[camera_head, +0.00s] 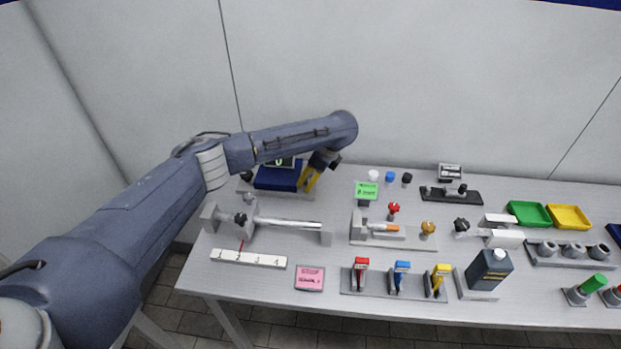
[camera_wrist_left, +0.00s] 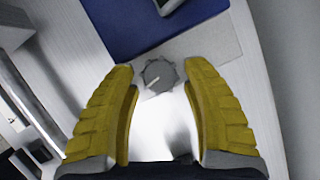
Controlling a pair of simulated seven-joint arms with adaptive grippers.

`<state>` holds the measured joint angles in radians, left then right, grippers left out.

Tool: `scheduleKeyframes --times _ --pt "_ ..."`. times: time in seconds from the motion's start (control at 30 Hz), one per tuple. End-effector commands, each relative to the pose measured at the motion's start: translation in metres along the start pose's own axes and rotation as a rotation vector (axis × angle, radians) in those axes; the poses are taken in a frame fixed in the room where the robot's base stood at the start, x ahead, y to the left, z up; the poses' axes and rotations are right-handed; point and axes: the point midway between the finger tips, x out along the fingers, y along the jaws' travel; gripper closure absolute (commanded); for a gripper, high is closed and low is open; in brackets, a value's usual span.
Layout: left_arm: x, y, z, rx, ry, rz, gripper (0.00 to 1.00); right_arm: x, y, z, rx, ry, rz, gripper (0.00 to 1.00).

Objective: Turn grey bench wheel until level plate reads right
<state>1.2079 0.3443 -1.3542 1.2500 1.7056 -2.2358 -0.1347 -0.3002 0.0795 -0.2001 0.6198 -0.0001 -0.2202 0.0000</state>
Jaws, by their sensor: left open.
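A grey wheel (camera_wrist_left: 159,75) with a pale pointer mark lies near the corner of a blue block in the left wrist view. My left gripper (camera_wrist_left: 158,78) is open, its yellow fingers on either side of the wheel and apart from it. In the head view the left gripper (camera_head: 306,187) is low over the right end of the blue block (camera_head: 276,178), and I cannot make out the wheel there. A dark display (camera_head: 279,161) with a green figure stands behind the block, partly covered by my arm. I cannot tell which part is the level plate.
A grey slide (camera_head: 285,223) with a bar lies in front of the blue block, above a numbered white strip (camera_head: 265,261). A green card (camera_head: 367,190) stands to the right. Several caps, levers and trays fill the bench further right.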

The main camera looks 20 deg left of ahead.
Motion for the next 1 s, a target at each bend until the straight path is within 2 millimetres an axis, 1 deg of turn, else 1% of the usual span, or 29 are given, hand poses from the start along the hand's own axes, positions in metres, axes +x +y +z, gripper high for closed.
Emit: scheduleKeyframes --times 0.17,0.5,0.6,0.77,1.0 --pt "0.0 0.0001 0.0 0.0 0.0 0.0 0.51 0.0 -0.001 -0.0004 0.001 0.0 -0.001 0.56" --pt "0.0 0.0002 -0.0003 0.0 0.001 0.001 0.9 0.0 -0.0008 -0.0005 0.001 0.001 -0.001 0.56" --pt "0.0002 0.0003 -0.0006 0.0 0.001 0.001 1.0 0.0 -0.0007 -0.0006 0.001 0.001 -0.001 0.56" --pt "0.0005 0.0004 -0.0012 -0.004 0.002 0.004 1.0 0.0 -0.0007 -0.0006 0.001 0.001 -0.001 0.56" --pt "0.0008 -0.0004 -0.0019 -0.11 0.002 0.048 1.0 0.0 -0.0003 -0.0005 0.001 0.001 0.0 0.56"
